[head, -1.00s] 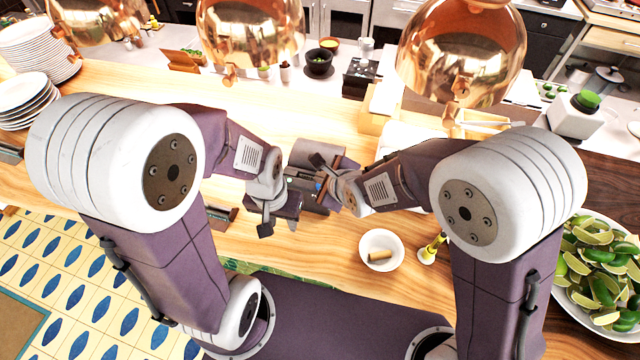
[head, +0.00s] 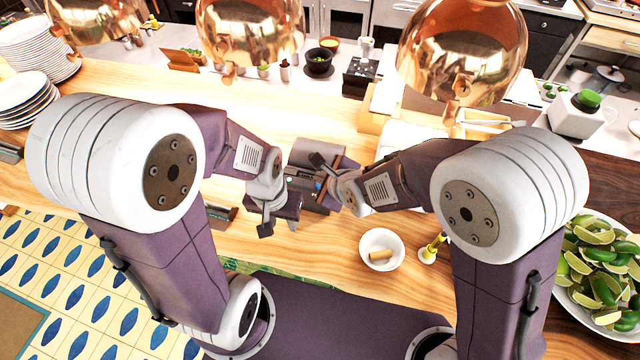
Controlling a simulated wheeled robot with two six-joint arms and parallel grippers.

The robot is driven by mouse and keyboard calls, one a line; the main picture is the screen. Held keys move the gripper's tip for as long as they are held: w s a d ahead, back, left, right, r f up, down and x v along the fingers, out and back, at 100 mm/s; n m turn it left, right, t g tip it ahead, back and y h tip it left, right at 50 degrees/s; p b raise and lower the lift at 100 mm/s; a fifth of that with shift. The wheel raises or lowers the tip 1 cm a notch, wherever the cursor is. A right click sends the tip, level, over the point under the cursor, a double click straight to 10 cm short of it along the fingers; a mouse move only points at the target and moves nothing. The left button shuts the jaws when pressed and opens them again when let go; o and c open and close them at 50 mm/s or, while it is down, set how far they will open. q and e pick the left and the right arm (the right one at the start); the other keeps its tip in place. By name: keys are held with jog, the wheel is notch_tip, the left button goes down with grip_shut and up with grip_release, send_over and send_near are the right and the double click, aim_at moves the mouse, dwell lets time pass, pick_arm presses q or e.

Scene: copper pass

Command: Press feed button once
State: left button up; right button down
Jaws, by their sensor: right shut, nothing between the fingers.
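A small dark machine (head: 315,150) with a grey rounded top and a bluish patch on its front stands on the wooden counter, between my two grippers. I take it for the device with the feed button; the button itself is hidden or too small to make out. My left gripper (head: 279,226) is at the machine's lower left, its dark fingers apart and nothing seen between them. My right gripper (head: 318,163) is shut and empty, its tip in front of the machine's upper part. Whether either gripper touches the machine cannot be told.
A white bowl (head: 381,250) holding a tan piece and a small yellow-topped item (head: 433,246) stand to the lower right. A large bowl of limes (head: 603,265) is at far right. Plate stacks (head: 28,100) stand left. Copper lamps (head: 463,50) hang above the counter (head: 240,105).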

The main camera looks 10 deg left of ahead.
jog(key=shift+f, duration=0.25)
jog(key=shift+f+b, duration=0.5)
jog(key=shift+b, duration=0.25)
dwell(0.4)
jog(key=shift+r, duration=0.15)
jog(key=shift+r+p, duration=0.55)
jog(key=shift+r, duration=0.2)
notch_tip(320, 180, up, 5)
jog(key=p, duration=0.3)
jog(key=shift+r, duration=0.1)
dwell(0.5)
